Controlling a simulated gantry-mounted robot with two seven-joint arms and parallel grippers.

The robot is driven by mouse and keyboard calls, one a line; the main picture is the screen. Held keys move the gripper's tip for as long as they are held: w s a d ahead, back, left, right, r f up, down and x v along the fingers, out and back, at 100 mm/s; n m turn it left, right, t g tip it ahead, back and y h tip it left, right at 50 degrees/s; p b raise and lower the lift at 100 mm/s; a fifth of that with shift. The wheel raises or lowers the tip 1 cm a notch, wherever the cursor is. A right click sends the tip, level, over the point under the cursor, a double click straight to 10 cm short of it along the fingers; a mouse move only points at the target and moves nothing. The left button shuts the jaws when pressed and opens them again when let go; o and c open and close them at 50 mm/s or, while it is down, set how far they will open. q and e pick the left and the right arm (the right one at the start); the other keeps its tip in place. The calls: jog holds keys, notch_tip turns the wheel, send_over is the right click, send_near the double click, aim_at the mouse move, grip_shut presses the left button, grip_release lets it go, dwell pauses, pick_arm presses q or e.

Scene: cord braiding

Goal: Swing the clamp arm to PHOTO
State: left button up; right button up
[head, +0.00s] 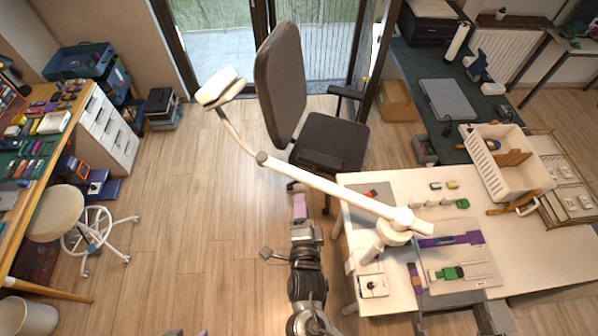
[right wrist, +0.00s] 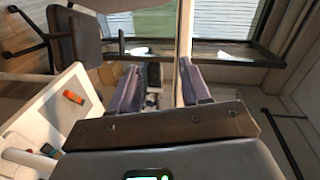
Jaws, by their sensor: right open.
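The white clamp arm (head: 330,188) runs from its post on the table leftward over the floor, ending in a pale padded head (head: 220,88) near the chair. I cannot read a PHOTO mark. My right gripper (head: 300,199) is just below the arm's middle joint in the head view, apart from it in the picture. Its purple fingers stand open in the right wrist view (right wrist: 155,92). A pale upright strip (right wrist: 185,35) shows beyond them; I cannot tell whether it is the clamp arm. Small dark tips at the bottom edge may be my left gripper (head: 187,333); their state is unclear.
The white table (head: 530,235) carries a purple bar (head: 450,240), a green piece (head: 449,273) and a white crate (head: 500,180). A dark office chair (head: 325,142) stands behind the clamp arm. The wooden floor left of my right gripper is clear.

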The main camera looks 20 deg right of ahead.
aim_at(302, 181)
jog(key=w+d+m+h+p, duration=0.1)
jog(key=w, duration=0.1)
jog(key=w+d+r+m+p, duration=0.1)
jog(key=w, duration=0.2)
jog(key=w+d+r+t+h+p, duration=0.1)
jog(key=w, duration=0.2)
jog(key=shift+r+m+h, duration=0.2)
jog(key=shift+m+h, duration=0.1)
jog(key=shift+m, duration=0.1)
jog(key=shift+p+x, duration=0.3)
jog(key=shift+x, duration=0.5)
jog(key=shift+f, duration=0.1)
jog(key=shift+c, duration=0.5)
grip_shut()
